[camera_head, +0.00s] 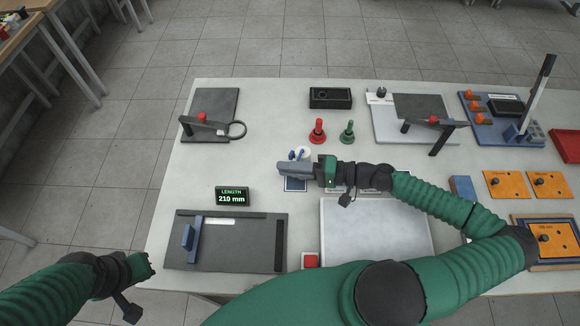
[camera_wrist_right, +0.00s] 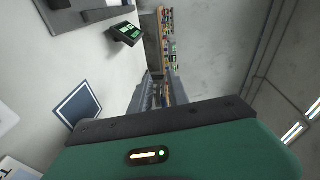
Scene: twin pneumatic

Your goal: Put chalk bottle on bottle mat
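The bottle mat is a small dark blue square with a pale border (camera_head: 296,185), below my right gripper in the head view. It also shows at the left of the right wrist view (camera_wrist_right: 78,105). My right gripper (camera_head: 284,170) is above the table, pointing left, over the mat's far edge. In the wrist view its two grey fingers (camera_wrist_right: 158,95) show a narrow gap with nothing visible between them. A white round thing with blue parts (camera_head: 303,151), perhaps the chalk bottle, is just behind the gripper, partly hidden. My left gripper (camera_head: 147,268) is off the table's front left; its fingers do not show clearly.
A red (camera_head: 317,131) and a green handled piece (camera_head: 348,132) stand behind the right gripper. A black box (camera_head: 330,98) is farther back. A length display (camera_head: 232,196) and dark fixture (camera_head: 225,250) are at left. A pale tray (camera_head: 375,235) lies under my right arm.

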